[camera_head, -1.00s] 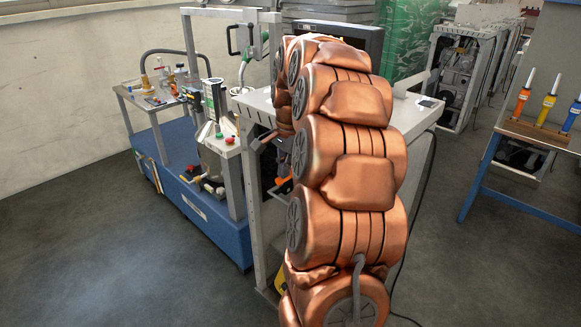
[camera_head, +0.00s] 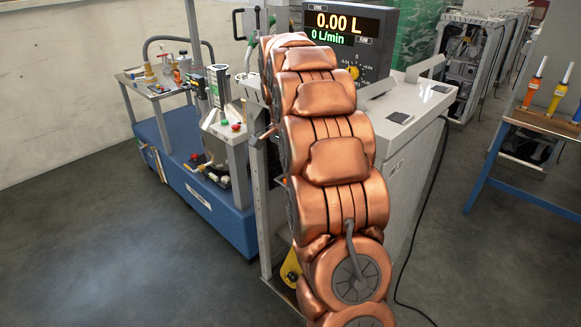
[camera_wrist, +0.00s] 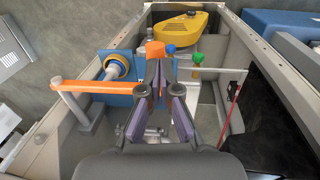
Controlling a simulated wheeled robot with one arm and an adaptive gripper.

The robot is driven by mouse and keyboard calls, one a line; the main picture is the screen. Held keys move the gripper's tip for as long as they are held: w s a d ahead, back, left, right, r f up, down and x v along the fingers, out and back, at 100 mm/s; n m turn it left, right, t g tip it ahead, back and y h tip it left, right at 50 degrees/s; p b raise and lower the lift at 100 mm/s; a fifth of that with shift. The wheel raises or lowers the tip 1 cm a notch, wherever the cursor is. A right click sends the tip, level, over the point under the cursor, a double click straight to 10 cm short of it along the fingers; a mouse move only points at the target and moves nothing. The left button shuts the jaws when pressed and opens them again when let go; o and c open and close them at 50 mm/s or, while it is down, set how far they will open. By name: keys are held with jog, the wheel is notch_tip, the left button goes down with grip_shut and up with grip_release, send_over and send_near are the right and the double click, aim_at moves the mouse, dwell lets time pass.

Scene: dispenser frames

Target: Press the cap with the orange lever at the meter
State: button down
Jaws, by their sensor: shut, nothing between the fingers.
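In the wrist view, an orange lever (camera_wrist: 95,86) runs sideways from the top of a grey post (camera_wrist: 78,112) toward my fingers. An orange cap-like piece (camera_wrist: 156,48) lies just beyond my fingertips. A pale round part with a yellow ring (camera_wrist: 117,66) sits against a blue plate, left of the fingers. My gripper (camera_wrist: 158,84) is shut and empty, over the open frame; I cannot tell whether it touches the lever or the orange piece. In the head view, the meter display (camera_head: 343,23) reads 0.00 L and 0 L/min. My arm hides the gripper there.
Grey frame walls (camera_wrist: 255,60) flank the gripper. A yellow housing (camera_wrist: 187,34), a blue knob (camera_wrist: 169,49), a green knob (camera_wrist: 198,58) and a red rod (camera_wrist: 231,105) are close by. A blue bench (camera_head: 205,190) stands left; open floor (camera_head: 90,240) lies in front.

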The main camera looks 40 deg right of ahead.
jog(key=shift+s+f, duration=0.1)
jog(key=shift+f, duration=0.2)
jog(key=w+r+p, duration=0.3)
jog(key=r+p, duration=0.2)
jog(key=r, duration=0.9)
jog(key=shift+a+r, duration=0.15)
jog(key=shift+a, duration=0.05)
dwell(0.8)
